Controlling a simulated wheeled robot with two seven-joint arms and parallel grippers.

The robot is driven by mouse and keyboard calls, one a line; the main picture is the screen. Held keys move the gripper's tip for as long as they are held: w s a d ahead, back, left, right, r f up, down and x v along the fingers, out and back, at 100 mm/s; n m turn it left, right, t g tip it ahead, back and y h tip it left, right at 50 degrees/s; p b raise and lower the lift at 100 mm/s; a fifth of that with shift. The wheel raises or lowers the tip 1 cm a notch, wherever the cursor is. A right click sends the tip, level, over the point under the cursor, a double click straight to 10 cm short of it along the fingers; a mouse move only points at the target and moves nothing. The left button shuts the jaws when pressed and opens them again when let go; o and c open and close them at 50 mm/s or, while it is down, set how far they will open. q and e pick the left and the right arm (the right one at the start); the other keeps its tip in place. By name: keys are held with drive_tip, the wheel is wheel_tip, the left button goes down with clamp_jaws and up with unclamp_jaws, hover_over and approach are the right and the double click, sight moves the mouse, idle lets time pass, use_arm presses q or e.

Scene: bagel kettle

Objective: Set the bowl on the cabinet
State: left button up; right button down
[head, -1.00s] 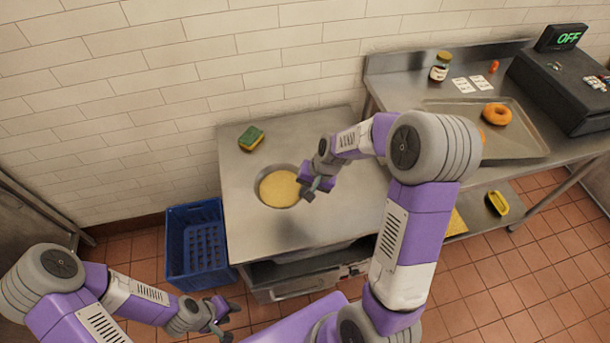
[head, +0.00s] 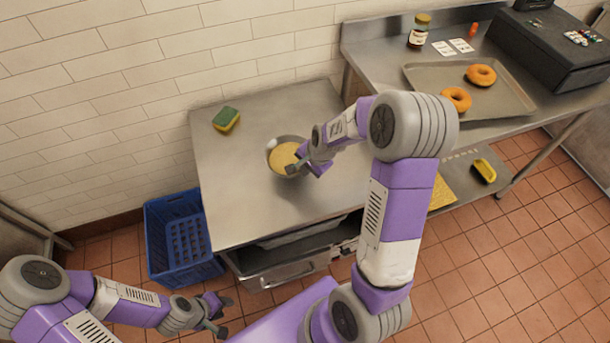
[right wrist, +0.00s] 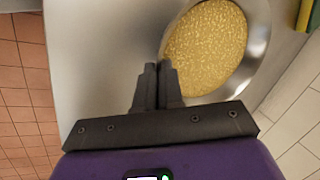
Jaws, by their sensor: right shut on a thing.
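The bowl (head: 272,163) is round and metal, with a yellow content inside. It is over the grey steel top of the cabinet (head: 235,195), right of the sponge; I cannot tell for sure whether its base touches the top. My right gripper (head: 298,168) is shut on the bowl's near right rim and hides part of it. In the right wrist view the fingers (right wrist: 158,75) meet at the rim of the bowl (right wrist: 258,45). The bowl looks about level. My left gripper (head: 225,315) is open and empty, low at the front left, away from the cabinet.
A green and yellow sponge (head: 226,120) lies at the back left of the cabinet top. A blue crate (head: 160,240) stands on the floor to the left. At right, a steel table holds a tray (head: 510,105) with two bagels, a jar (head: 419,32) and a cash register (head: 550,50).

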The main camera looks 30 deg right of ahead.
drive_tip(key=shift+f+b, duration=0.65)
drive_tip(key=shift+f, duration=1.1)
drive_tip(key=shift+f, duration=0.2)
drive_tip(key=c, duration=1.3)
unclamp_jaws()
drive_tip(key=shift+r, duration=0.1)
drive_tip(key=p+v, duration=0.4)
drive_tip(key=v, duration=0.8)
drive_tip(key=shift+s, duration=0.1)
